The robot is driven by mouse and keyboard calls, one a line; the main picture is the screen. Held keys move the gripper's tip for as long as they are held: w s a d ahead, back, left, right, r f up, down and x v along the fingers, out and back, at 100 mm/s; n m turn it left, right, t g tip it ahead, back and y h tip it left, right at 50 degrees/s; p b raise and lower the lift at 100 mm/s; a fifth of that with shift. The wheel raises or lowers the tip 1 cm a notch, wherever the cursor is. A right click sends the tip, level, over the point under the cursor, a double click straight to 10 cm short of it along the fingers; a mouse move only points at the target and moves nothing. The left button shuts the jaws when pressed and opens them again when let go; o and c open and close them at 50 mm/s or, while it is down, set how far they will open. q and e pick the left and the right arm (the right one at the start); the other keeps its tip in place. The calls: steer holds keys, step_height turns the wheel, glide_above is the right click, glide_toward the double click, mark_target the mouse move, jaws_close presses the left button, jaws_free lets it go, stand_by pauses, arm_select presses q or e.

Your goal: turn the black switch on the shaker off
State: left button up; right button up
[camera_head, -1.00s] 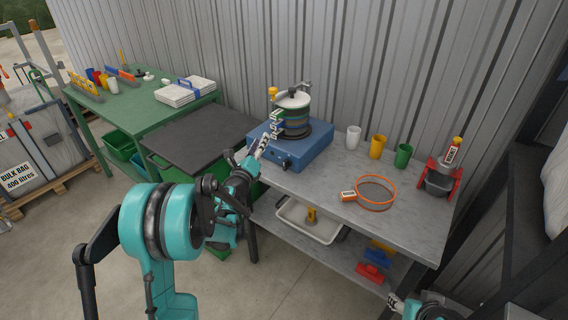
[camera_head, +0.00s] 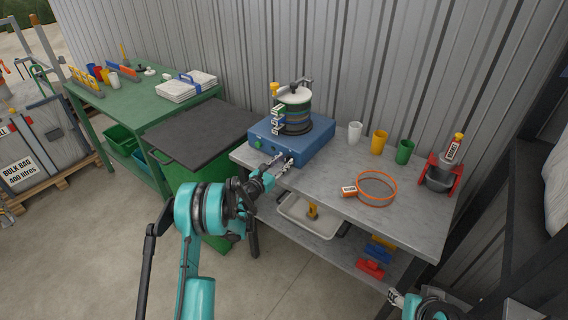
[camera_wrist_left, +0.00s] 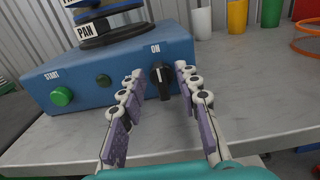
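The shaker is a blue box (camera_head: 318,150) on the grey bench, with a stack of round sieves (camera_head: 294,112) clamped on top. In the left wrist view the black switch (camera_wrist_left: 161,84) is on the box's front face, below the word ON, with a pale mark near its top. My left gripper (camera_head: 281,163) is at that front face. In the left wrist view its fingers (camera_wrist_left: 161,72) are open, one on each side of the switch, with small gaps showing. In the head view the fingers largely hide the switch. My right gripper (camera_head: 394,297) shows only partly at the bottom.
A green START button (camera_wrist_left: 62,96) and a darker button (camera_wrist_left: 104,80) are left of the switch. A dark-lidded green bin (camera_head: 195,132) is left.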

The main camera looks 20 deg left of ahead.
arm_select(q)
steer(key=shift+w+d, duration=0.15)
steer(key=shift+w, duration=0.25)
jaws_close()
